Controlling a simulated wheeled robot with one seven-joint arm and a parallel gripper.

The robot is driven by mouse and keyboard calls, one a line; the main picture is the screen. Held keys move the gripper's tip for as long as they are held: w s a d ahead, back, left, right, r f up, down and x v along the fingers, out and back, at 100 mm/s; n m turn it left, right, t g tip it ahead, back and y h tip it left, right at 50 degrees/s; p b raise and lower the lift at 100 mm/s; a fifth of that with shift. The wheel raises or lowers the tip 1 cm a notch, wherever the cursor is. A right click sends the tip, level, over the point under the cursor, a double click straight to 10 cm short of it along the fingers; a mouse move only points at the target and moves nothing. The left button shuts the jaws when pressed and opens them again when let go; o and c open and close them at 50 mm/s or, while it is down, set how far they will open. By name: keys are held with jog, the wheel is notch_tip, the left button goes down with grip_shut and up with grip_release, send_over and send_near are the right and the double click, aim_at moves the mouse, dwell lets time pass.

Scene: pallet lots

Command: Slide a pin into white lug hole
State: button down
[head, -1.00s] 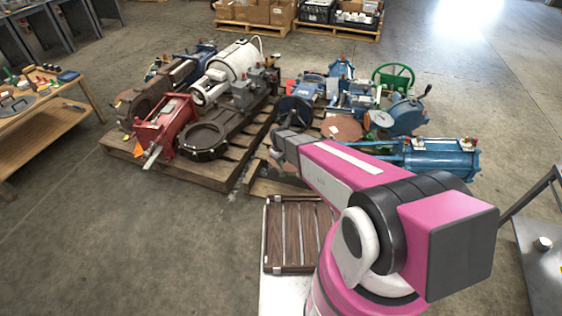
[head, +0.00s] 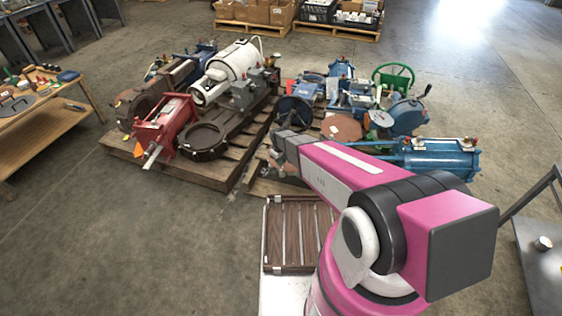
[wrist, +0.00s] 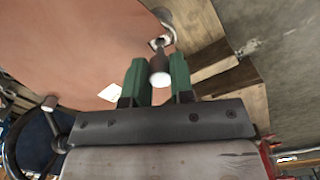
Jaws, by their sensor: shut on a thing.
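My gripper (wrist: 159,80) has two green fingers shut on a pin (wrist: 160,70). The pin has a pale rounded near end and a darker, narrower part pointing away from the gripper. A white lug (wrist: 168,40) sits at the edge of a large reddish-brown disc (wrist: 85,45), just beyond the pin. The pin's far end overlaps the lug's near side in the wrist view; I cannot tell whether it is in the hole. In the head view my arm hides the lug and the pin.
Wooden pallet boards (wrist: 215,55) lie beside the disc, with bare concrete to their right. The head view shows a red machine (head: 165,130), a white motor (head: 235,68) and a blue cylinder (head: 440,158) crowding the pallets. A wooden bench (head: 45,130) stands at the left.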

jog(key=shift+d+f, duration=0.1)
jog(key=shift+f, duration=1.5)
jog(key=c, duration=0.9)
grip_release()
jog(key=r, duration=1)
jog(key=shift+a+r, duration=0.4)
